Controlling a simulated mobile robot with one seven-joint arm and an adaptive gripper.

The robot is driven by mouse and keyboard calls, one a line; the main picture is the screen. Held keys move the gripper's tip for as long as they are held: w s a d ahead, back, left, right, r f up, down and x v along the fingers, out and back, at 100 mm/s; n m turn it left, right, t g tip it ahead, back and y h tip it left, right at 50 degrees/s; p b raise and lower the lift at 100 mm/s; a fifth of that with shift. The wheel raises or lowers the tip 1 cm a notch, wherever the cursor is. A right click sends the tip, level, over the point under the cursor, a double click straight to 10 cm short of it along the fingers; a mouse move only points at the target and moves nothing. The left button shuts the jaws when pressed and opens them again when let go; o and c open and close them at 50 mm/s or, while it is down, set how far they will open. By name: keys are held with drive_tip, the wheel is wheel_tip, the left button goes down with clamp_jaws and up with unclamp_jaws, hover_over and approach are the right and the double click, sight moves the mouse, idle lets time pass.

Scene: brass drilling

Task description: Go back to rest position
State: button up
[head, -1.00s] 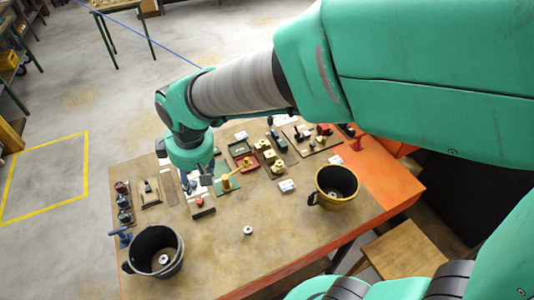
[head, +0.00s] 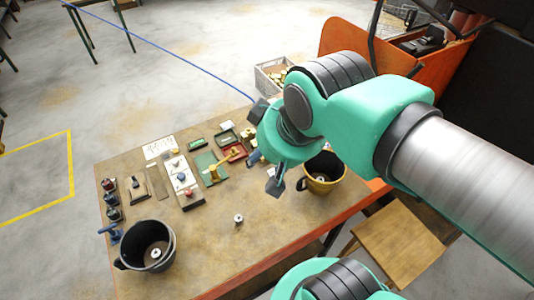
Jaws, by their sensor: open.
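My gripper (head: 264,176) hangs over the right part of the work table, left of and above the yellow-rimmed bucket (head: 321,187). Its dark fingers are spread apart with nothing between them. My green arm reaches in from the right and hides the table's back right part. The brown table top (head: 205,245) shows clearly at the front.
A black bucket (head: 170,244) stands at the front left, and a small metal part (head: 238,218) lies mid-table. Fixtures and a green plate (head: 207,166) fill the back. A grey crate (head: 270,72) and an orange machine (head: 345,40) stand behind. A wooden stool (head: 400,245) is at right.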

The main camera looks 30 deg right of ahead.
idle(0.3)
wheel_tip(320, 180, down, 8)
drive_tip(key=b, duration=0.7)
drive_tip(key=shift+r+b, duration=0.25)
drive_tip(key=shift+b, duration=0.05)
drive_tip(key=shift+o, duration=0.5)
idle(0.3)
